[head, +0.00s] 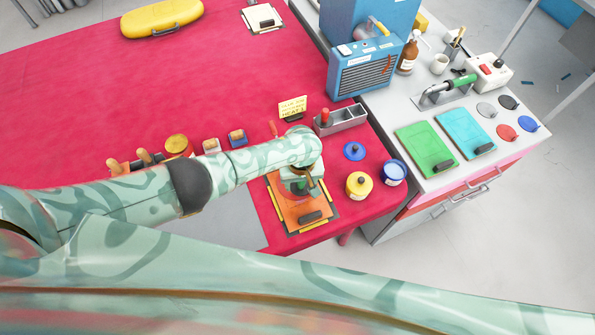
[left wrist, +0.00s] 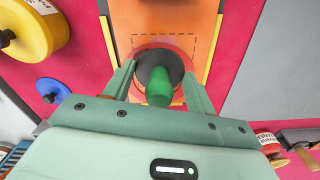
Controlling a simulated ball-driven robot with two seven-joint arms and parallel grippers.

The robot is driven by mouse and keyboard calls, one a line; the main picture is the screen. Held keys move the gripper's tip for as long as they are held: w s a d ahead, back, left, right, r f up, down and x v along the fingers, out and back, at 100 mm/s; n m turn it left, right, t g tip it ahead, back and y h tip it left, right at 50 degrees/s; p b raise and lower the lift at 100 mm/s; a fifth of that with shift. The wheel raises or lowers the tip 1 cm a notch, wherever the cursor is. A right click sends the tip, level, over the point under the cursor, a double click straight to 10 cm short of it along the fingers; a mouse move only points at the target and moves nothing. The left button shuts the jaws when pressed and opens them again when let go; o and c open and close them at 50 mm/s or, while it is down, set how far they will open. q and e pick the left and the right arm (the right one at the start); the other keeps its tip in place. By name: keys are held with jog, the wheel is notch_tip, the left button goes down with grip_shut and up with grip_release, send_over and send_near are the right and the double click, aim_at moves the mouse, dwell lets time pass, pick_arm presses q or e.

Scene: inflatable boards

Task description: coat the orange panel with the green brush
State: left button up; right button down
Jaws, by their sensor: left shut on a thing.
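The orange panel (head: 288,211) lies on the red table near its front edge, with yellow strips along its sides and a dark block on it. In the left wrist view the orange panel (left wrist: 165,17) bears a dashed outline. My left gripper (head: 301,184) is over the panel. In the left wrist view the left gripper (left wrist: 160,72) is shut on the green brush (left wrist: 159,90), which has a green handle and a black collar. A reddish round edge shows around the collar. Whether the brush touches the panel cannot be told. My right gripper is not in view.
A yellow pot (head: 359,185), a blue pot (head: 393,172) and a blue lid (head: 354,151) stand right of the panel. A grey tray (head: 342,119) and a note card (head: 293,106) are behind. A side counter holds green (head: 425,148) and cyan (head: 465,132) panels.

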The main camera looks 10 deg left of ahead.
aim_at(304, 192)
pick_arm(q)
jog(key=shift+s+d, duration=0.2)
jog(key=shift+s, duration=0.25)
jog(key=shift+s+d+r+p, duration=0.1)
jog(key=shift+s+d+p, duration=0.45)
jog(key=shift+s+p, duration=0.45)
jog(key=shift+s+d, duration=0.25)
jog(key=shift+d, duration=0.05)
jog(key=shift+w+d+f+b, duration=0.25)
jog(key=shift+w+d+b, duration=0.05)
jog(key=shift+w+d, duration=0.2)
jog(key=shift+w+a+r+b, duration=0.1)
jog(key=shift+w+a+b, duration=0.1)
jog(key=shift+w+a, duration=0.4)
jog(key=shift+w+a+r+b, duration=0.1)
jog(key=shift+w+a+b, duration=0.15)
jog(key=shift+w, duration=0.55)
jog(key=shift+w+a+b, duration=0.3)
jog(key=shift+w+a, duration=0.15)
jog(key=shift+w, duration=0.2)
jog(key=shift+w+a+b, duration=0.3)
jog(key=shift+w+a, duration=0.15)
jog(key=shift+w, duration=0.2)
jog(key=shift+w+a+f+b, duration=0.1)
jog(key=shift+w+a+b, duration=0.55)
jog(key=shift+w+b, duration=0.2)
jog(key=shift+w+a, duration=0.25)
jog(key=shift+w, duration=0.15)
